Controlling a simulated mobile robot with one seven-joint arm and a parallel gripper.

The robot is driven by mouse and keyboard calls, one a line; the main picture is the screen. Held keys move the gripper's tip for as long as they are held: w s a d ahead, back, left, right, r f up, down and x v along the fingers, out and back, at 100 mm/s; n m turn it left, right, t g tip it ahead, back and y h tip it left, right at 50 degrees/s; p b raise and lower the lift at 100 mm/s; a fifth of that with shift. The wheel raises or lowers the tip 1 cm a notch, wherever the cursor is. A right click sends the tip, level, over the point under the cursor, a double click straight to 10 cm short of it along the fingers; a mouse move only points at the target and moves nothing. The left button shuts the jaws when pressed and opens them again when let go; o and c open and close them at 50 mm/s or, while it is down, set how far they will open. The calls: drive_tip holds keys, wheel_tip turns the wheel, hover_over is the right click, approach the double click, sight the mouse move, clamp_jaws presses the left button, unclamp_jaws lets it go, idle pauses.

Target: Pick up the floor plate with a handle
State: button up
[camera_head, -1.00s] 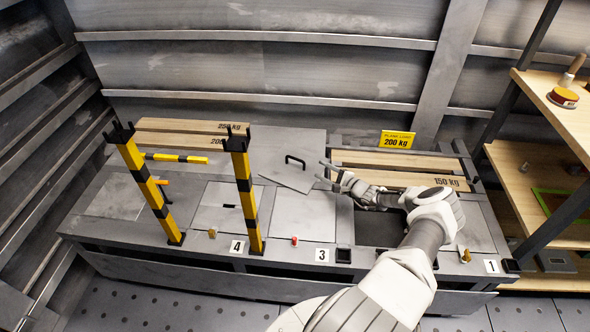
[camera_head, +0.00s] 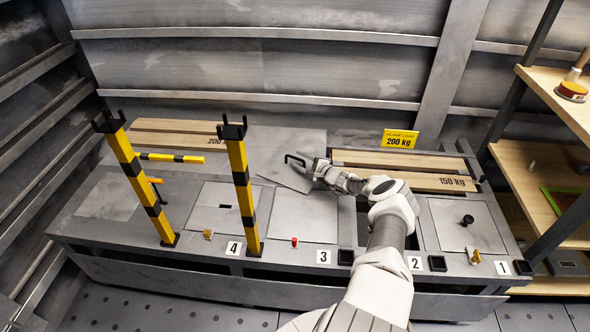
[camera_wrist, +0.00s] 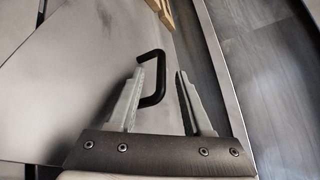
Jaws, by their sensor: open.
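The floor plate (camera_head: 285,176) is a flat grey metal sheet with a black U-shaped handle (camera_head: 297,159). It lies on the grey bench deck, skewed to the square panels beneath. My gripper (camera_head: 314,167) is at the handle's right side, low over the plate. In the wrist view the plate (camera_wrist: 85,60) fills the left, and the handle (camera_wrist: 158,88) shows partly between the two open fingers of my gripper (camera_wrist: 160,68). The left finger hides part of the handle. I cannot tell whether a finger touches it.
Yellow-black posts (camera_head: 243,185) stand on the deck to the left. Wooden planks (camera_head: 400,179) marked 150 kg lie in a rack right of the plate, with a yellow 200 kg sign (camera_head: 400,139) behind. A wooden shelf (camera_head: 535,185) stands at the far right.

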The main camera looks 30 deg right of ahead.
clamp_jaws()
idle(1.4)
drive_tip(key=shift+r, duration=0.1)
